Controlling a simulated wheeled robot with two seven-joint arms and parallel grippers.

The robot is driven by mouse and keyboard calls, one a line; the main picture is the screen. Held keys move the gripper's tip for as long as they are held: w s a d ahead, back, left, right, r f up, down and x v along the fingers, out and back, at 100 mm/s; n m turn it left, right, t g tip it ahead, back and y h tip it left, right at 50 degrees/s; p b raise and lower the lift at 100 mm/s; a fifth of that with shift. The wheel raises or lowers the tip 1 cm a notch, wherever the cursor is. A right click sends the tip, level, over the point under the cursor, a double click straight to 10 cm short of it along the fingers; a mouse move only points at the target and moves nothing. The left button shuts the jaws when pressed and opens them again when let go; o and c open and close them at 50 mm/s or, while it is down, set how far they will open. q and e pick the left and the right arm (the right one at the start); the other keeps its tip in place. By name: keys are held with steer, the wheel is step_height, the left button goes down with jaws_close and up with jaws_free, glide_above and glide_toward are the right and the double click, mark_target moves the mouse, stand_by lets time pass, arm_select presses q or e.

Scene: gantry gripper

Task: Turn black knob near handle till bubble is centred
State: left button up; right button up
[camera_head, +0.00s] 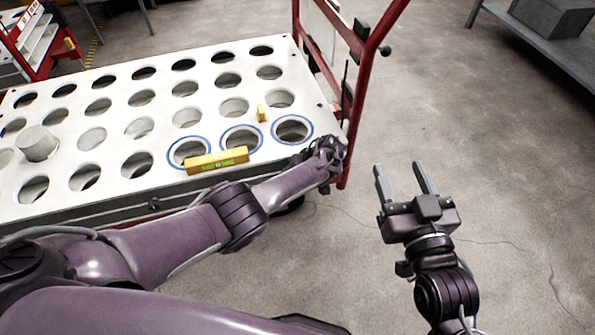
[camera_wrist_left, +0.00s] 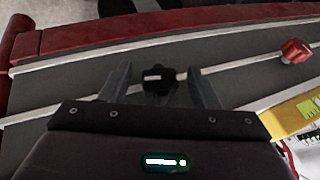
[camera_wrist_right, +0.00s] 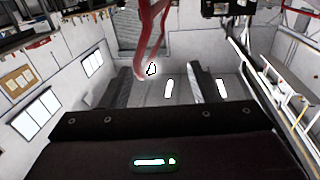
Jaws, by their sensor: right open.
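The black knob (camera_wrist_left: 158,79) sits on the grey side of the cart in the left wrist view. It lies between the two fingers of my left gripper (camera_wrist_left: 160,86), which are open with a gap on each side of it. In the head view my left gripper (camera_head: 328,153) is at the cart's near right corner, and the knob there is hidden. The red handle (camera_head: 377,38) rises beside it. A yellow spirit level (camera_head: 217,160) lies on the cart's top; its bubble is too small to read. My right gripper (camera_head: 406,184) is open and empty over the floor.
The white cart top (camera_head: 60,110) has rows of round holes, several ringed blue. A light cylinder (camera_head: 38,142) and a small yellow piece (camera_head: 262,112) stand on it. A red knob (camera_wrist_left: 295,51) is on the cart's side.

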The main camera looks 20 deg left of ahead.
steer(key=shift+f, duration=0.1)
arm_select(q)
steer(key=p+v, duration=0.4)
steer(key=v, duration=0.3)
steer(key=shift+d+r+p, duration=0.15)
steer(key=shift+r+p, duration=0.15)
steer(key=shift+r, duration=0.05)
arm_select(e)
steer(key=s+d+f+g+h, duration=0.2)
steer(key=s+f+g, duration=0.4)
steer(key=f, duration=0.3)
steer(key=s+d+f+g+h, duration=0.2)
steer(key=s+f+g, duration=0.4)
steer(key=f, duration=0.3)
steer(key=shift+s+d+f+h, duration=0.2)
steer(key=shift+f+h, duration=0.05)
steer(key=shift+h, duration=0.15)
arm_select(q)
steer(key=shift+s, duration=0.1)
